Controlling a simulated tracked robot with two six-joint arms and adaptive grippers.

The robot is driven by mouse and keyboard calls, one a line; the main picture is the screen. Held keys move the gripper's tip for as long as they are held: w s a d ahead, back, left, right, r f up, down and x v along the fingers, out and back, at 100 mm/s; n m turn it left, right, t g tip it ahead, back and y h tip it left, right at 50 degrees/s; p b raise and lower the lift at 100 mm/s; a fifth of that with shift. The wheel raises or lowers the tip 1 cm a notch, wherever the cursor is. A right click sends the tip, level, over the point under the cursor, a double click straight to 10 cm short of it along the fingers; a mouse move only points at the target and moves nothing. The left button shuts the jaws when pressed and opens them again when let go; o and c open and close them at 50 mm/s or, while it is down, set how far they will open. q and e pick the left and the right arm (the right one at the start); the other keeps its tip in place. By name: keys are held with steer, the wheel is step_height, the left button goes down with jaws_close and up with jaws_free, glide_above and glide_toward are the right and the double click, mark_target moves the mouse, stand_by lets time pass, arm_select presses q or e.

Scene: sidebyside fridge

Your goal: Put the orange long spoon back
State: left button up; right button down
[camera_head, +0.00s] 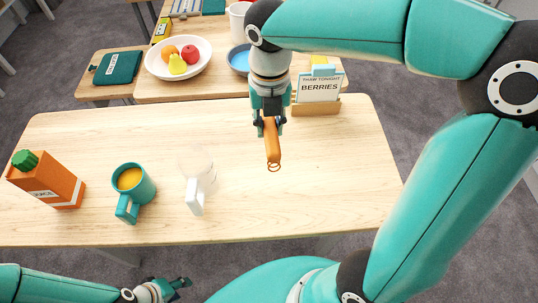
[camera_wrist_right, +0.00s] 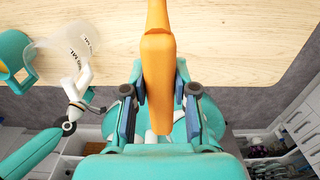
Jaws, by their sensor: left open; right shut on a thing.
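The orange long spoon (camera_head: 273,148) hangs from my right gripper (camera_head: 269,122) over the right part of the wooden table (camera_head: 330,190). A small ring shows at its lower end. In the right wrist view the spoon (camera_wrist_right: 157,60) runs lengthwise between the two fingers of my right gripper (camera_wrist_right: 160,95), which is shut on it. Its far end runs out of that view at the top. My left gripper (camera_head: 180,286) is open and empty at the bottom left, in front of the table's near edge.
A juice carton (camera_head: 50,183), a teal mug (camera_head: 133,188) with orange drink and a clear cup (camera_head: 199,180) stand left. A sign reading "THAW TONIGHT BERRIES" (camera_head: 319,88) stands in a wooden holder (camera_head: 322,107) behind the spoon. Farther back are a fruit bowl (camera_head: 154,66) and blue bowl (camera_head: 237,60).

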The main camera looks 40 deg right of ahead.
step_height(320, 180, down, 11)
steer(key=shift+r+b, duration=0.15)
steer(key=shift+b, duration=0.3)
step_height(320, 180, down, 3)
steer(key=shift+f, duration=0.15)
steer(key=c, duration=0.9)
jaws_free()
steer(key=shift+f, duration=0.1)
